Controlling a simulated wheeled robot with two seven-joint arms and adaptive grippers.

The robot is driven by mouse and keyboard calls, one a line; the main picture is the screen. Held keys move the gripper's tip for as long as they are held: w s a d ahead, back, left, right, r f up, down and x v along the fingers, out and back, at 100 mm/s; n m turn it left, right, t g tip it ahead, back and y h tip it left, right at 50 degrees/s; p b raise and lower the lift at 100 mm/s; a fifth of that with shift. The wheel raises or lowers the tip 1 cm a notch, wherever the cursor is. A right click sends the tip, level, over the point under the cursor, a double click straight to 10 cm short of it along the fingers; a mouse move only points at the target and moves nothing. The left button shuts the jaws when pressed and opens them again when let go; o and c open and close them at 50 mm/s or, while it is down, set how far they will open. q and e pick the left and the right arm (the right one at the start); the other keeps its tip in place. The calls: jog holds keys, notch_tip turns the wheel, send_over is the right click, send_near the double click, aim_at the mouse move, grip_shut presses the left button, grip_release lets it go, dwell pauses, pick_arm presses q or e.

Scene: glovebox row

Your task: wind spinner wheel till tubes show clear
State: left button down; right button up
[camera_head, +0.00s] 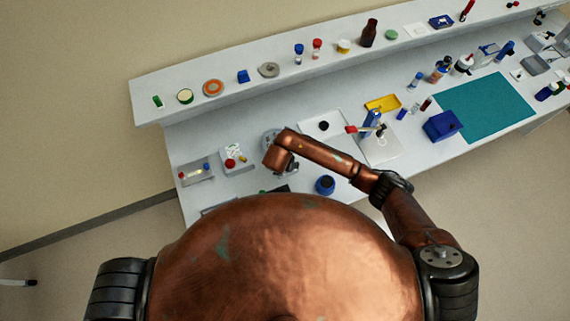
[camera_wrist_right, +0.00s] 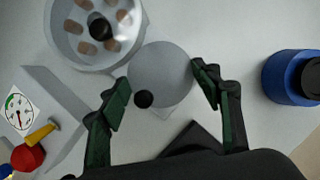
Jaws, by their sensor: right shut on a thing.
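The spinner (camera_wrist_right: 55,30) is a round grey bowl at the upper left of the right wrist view, with several brown tubes (camera_wrist_right: 88,47) set in a ring around a black hub (camera_wrist_right: 100,27). Its grey wheel (camera_wrist_right: 162,72), a plain disc with a black knob (camera_wrist_right: 143,99), sits beside the bowl. My right gripper (camera_wrist_right: 161,84) has its dark green fingers on opposite sides of the wheel's rim and is shut on it. In the head view my right arm partly covers the spinner (camera_head: 270,137). My left gripper is not in view.
A white box with a gauge (camera_wrist_right: 18,112) and red knob (camera_wrist_right: 27,157) stands left of the wheel. A blue round container (camera_wrist_right: 287,78) with a black top stands to the right. A white tray (camera_head: 335,119) lies behind my right forearm. The raised shelf (camera_head: 225,95) runs along the back.

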jog(key=shift+s+f+m+h+b, duration=0.15)
jog(key=shift+m+h+b, duration=0.1)
jog(key=shift+m, duration=0.3)
jog(key=shift+f+m+h+b, duration=0.15)
jog(key=shift+m+b, duration=0.1)
jog(key=shift+m, duration=0.3)
jog(key=o, duration=1.2)
jog(key=shift+o, duration=0.2)
jog(key=shift+a+r, duration=0.2)
jog(key=shift+r, duration=0.5)
jog(key=v, duration=1.1)
jog(key=shift+c, duration=0.3)
